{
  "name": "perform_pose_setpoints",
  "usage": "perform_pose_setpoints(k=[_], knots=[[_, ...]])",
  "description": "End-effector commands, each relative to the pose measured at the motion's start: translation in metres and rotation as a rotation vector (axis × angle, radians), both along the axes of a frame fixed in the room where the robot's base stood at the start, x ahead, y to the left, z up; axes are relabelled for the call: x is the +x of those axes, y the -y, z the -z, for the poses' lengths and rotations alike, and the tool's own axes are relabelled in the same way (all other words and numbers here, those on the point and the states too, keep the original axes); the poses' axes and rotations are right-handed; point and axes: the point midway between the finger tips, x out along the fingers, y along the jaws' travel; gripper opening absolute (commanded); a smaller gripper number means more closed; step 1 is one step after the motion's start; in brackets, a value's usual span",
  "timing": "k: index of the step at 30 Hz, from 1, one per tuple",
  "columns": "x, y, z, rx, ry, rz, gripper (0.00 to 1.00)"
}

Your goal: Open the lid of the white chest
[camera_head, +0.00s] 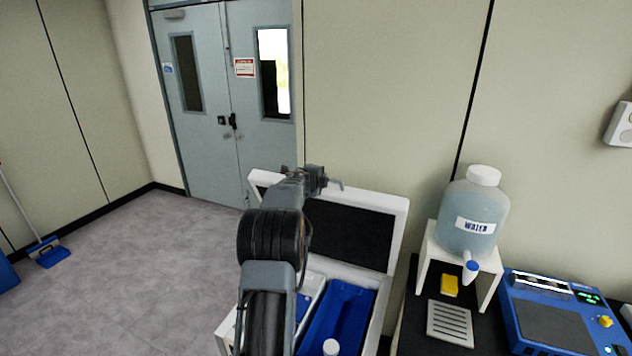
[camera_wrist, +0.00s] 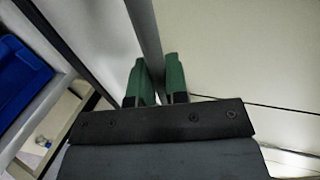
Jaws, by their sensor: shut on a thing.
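The white chest (camera_head: 347,274) stands low in the middle of the head view. Its lid (camera_head: 384,201) is raised and tilted back near the wall, its dark inner panel facing me. A blue bin (camera_head: 348,313) and a white round cap show inside the chest. My arm crosses in front of the chest and hides part of it. My gripper (camera_head: 328,182) is at the lid's top edge. In the wrist view its green fingers (camera_wrist: 157,82) are shut on a grey bar (camera_wrist: 146,38), which seems to belong to the lid.
A water jug (camera_head: 474,215) stands on a white stand (camera_head: 490,266) right of the chest. A yellow sponge (camera_head: 449,286) and a blue device (camera_head: 556,316) are nearby. The wall is close behind the lid. Grey floor (camera_head: 130,265) is open on the left before double doors (camera_head: 225,110).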

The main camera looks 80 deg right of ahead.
Motion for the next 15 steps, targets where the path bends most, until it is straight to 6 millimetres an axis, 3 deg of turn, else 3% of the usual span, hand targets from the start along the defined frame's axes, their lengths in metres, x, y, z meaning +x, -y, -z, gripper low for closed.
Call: perform_pose_setpoints(k=[7, 8, 15], knots=[[0.0016, 0.0000, 0.0009, 0.001, 0.003, -0.005, 0.00], [0.0015, 0.0000, 0.0010, 0.001, 0.003, -0.004, 0.17], [-0.0004, 0.0001, 0.0008, 0.001, 0.002, 0.000, 0.39]])
